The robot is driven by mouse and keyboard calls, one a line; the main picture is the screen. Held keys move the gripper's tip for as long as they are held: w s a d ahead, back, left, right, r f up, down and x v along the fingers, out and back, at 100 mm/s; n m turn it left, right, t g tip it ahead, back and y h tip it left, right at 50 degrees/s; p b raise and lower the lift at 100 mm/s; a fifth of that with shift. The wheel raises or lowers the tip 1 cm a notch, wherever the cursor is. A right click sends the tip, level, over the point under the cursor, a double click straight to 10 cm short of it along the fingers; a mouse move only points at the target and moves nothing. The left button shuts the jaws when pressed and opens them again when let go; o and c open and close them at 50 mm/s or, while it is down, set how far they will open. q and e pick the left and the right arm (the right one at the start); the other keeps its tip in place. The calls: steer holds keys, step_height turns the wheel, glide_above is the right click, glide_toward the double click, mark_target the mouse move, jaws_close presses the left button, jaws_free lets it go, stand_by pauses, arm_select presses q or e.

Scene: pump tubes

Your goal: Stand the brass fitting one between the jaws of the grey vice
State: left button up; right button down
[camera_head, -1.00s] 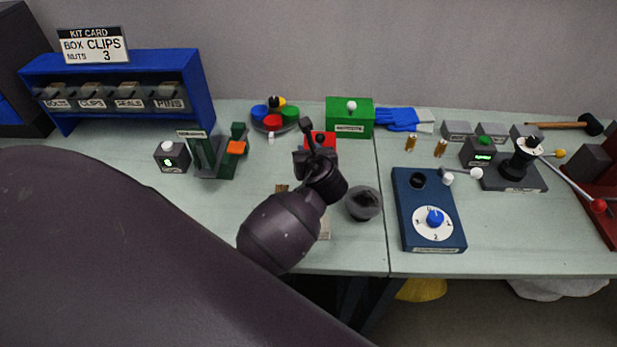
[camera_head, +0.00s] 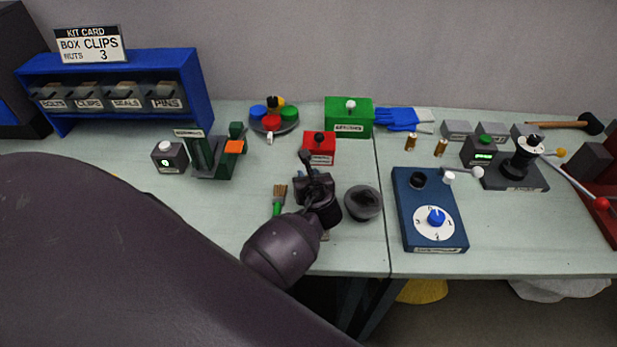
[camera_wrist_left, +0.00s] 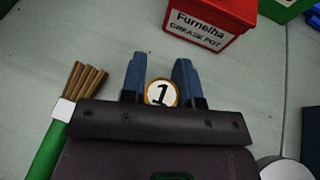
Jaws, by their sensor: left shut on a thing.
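My left gripper (camera_head: 308,168) is over the table's middle, in front of the red grease pot. In the left wrist view, its two blue fingers (camera_wrist_left: 160,75) are shut on brass fitting one (camera_wrist_left: 160,94), whose round white end shows a black "1". The rest of that fitting is hidden by the gripper. Two other brass fittings (camera_head: 411,142) (camera_head: 440,147) stand at the right. I cannot tell for sure which fixture is the grey vice; a dark grey fixture with a lever (camera_head: 515,175) is at the right. My right gripper is not in view.
The red grease pot (camera_head: 319,148) and a green-handled brush (camera_head: 280,195) are close to my left gripper. A dark round bowl (camera_head: 362,203) lies just right of it. A blue dial box (camera_head: 430,210) is farther right.

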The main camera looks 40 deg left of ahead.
arm_select(q)
steer(key=shift+f, duration=0.1)
steer(key=o, duration=1)
